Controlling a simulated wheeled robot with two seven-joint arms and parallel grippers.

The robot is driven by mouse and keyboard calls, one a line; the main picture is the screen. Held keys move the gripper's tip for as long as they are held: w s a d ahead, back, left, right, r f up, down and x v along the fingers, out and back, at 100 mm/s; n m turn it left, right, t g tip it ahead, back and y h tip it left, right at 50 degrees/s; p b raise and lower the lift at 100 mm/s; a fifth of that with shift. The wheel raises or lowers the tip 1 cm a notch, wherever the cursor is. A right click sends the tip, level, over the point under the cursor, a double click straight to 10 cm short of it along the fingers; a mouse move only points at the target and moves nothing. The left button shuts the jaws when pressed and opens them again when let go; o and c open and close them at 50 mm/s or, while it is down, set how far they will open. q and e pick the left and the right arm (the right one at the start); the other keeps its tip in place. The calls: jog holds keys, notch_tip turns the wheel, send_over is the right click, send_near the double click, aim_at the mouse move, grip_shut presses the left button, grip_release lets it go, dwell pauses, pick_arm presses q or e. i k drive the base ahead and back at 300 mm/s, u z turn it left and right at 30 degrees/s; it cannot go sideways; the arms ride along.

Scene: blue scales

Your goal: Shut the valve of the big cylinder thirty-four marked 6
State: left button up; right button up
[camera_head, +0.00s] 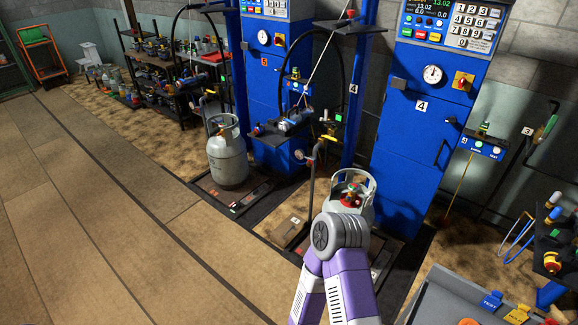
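A grey gas cylinder (227,158) with a collar around its top stands upright on the scale in the middle left. A second grey cylinder (362,190) stands on the scale in front of the cabinet marked 4. A red valve part (350,196) shows inside its collar, and my purple and white arm hides its lower body. I cannot read a 6 or a thirty-four on either cylinder, or tell whether a valve is open or shut. Neither of my grippers shows.
Blue scale cabinets (418,140) line the wall, with hanging hoses and yellow-handled fittings (318,150) near the cylinders. A shelf (170,75) of small items and an orange trolley (42,48) stand farther back. A grey tray (440,295) is at lower right. The left floor is clear.

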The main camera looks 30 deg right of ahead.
aim_at(353, 187)
jog(key=z, duration=0.2)
jog(key=i, duration=2.05)
jog(key=z, duration=1.4)
jog(key=i, duration=0.95)
jog(key=z, duration=0.15)
